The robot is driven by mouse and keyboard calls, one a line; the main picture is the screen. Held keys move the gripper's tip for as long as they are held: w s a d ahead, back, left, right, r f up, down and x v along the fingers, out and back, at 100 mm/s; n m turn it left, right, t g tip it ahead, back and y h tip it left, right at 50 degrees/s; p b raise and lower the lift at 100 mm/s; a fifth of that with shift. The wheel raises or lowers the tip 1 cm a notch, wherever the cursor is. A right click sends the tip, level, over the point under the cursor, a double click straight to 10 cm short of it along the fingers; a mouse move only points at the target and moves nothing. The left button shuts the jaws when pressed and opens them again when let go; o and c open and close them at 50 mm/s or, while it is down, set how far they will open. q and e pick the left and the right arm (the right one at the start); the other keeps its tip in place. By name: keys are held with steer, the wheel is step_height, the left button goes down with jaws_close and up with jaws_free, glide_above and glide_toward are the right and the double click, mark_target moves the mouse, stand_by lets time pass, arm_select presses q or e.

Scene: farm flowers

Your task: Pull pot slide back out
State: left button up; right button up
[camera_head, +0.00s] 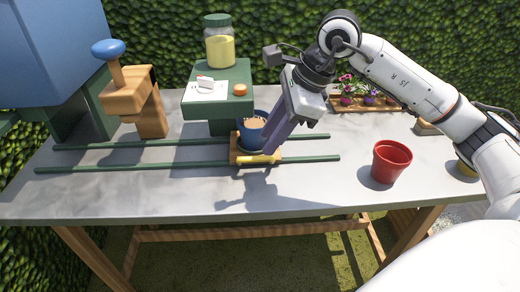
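The pot slide is a small wooden carriage (236,153) on two green rails (110,165), with a yellow bar handle (256,160) along its front. A blue pot (246,138) with brown filling stands on it, below the front of a green dispenser. My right gripper (270,151) points down from the upper right, its grey-purple fingers in front of the pot's right side and reaching to the handle's right end. The fingers overlap each other in this view, so I cannot tell whether they grip the handle. My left gripper is not in view.
The green dispenser (245,80) with a yellow-filled jar (220,48) stands behind the slide. A wooden press with a blue knob (108,48) is at left. A red pot (390,162) stands right of the rails; a flower tray (348,107) is behind. The table front is clear.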

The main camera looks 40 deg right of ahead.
mark_target(256, 158)
steer(key=x, duration=0.5)
steer(key=shift+w+a+f, duration=0.1)
steer(key=shift+f, duration=0.25)
jaws_close()
